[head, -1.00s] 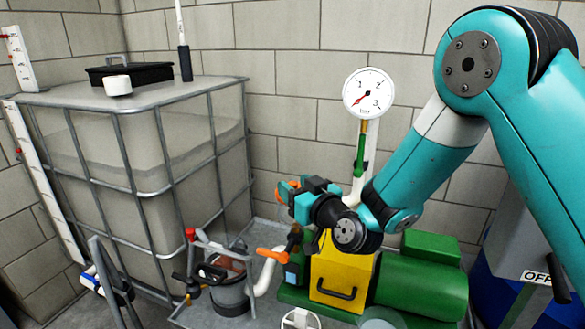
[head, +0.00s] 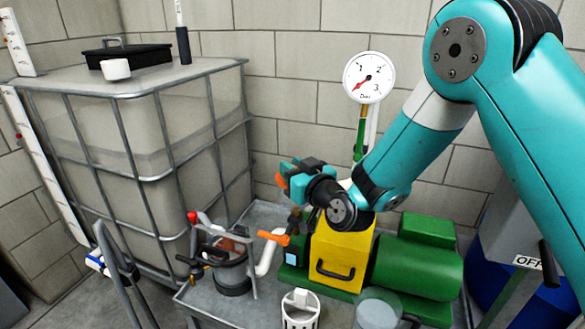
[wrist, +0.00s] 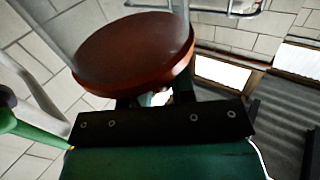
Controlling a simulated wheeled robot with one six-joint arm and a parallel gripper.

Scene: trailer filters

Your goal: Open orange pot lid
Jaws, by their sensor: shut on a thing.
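My gripper (head: 287,181) is raised above and left of the yellow box on the green pump. It is shut on an orange-red round lid; only a small orange part of the lid (head: 280,181) shows in the head view. In the wrist view the lid (wrist: 135,50) is a flat brownish-orange disc beyond the dark gripper fingers (wrist: 155,98), clear of any pot that I can see. A dark grey pot (head: 233,278) stands below and left of my gripper, inside a metal frame with a red knob. The grip point on the lid is partly hidden.
The yellow box (head: 340,258) and green pump (head: 415,270) stand right of the pot. An orange valve handle (head: 273,237) is between pot and pump. A caged tank (head: 95,88) fills the left, and a gauge (head: 369,77) rises behind. A white basket (head: 300,311) stands in front.

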